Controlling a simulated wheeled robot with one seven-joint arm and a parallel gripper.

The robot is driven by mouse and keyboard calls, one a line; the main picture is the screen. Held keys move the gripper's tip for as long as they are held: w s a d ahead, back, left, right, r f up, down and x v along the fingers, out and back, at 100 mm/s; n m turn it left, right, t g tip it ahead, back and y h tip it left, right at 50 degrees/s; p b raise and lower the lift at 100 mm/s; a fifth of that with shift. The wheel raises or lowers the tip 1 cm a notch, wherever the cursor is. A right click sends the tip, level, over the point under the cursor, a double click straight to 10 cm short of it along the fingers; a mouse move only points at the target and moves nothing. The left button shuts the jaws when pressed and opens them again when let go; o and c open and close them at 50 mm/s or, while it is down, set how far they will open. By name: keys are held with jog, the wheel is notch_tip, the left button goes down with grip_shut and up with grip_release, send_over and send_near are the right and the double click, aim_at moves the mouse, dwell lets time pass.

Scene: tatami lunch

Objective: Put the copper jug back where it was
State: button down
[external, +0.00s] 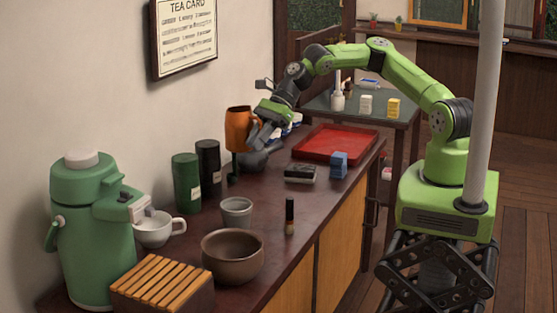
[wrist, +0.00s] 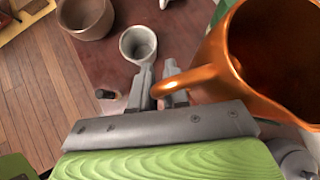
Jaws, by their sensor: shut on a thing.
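The copper jug (external: 238,130) is orange and shiny and stands out above the counter near the wall in the external view. In the wrist view the jug (wrist: 270,50) fills the upper right, with its open mouth toward the camera. My gripper (external: 258,140) is at the jug's right side. In the wrist view my gripper (wrist: 160,95) is shut on the jug's curved handle. The jug looks held above the counter (external: 270,205). The spot directly under it is partly hidden by a dark kettle-like vessel (external: 262,158).
Green (external: 186,182) and black (external: 208,168) canisters stand left of the jug. A grey cup (external: 237,212), a brown bowl (external: 232,255) and a dark-topped brush or whisk (external: 290,215) are nearer. A red tray (external: 335,142), a black box (external: 300,173) and a blue block (external: 339,165) lie to the right.

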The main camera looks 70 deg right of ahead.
jog(key=s+d+f+n+g+b, duration=0.2)
jog(key=s+d+b, duration=0.1)
jog(key=s+d, duration=0.4)
jog(key=shift+y, duration=0.4)
notch_tip(320, 180, down, 15)
jog(key=b, duration=0.4)
jog(key=shift+f, duration=0.15)
jog(key=c, duration=1.1)
grip_release()
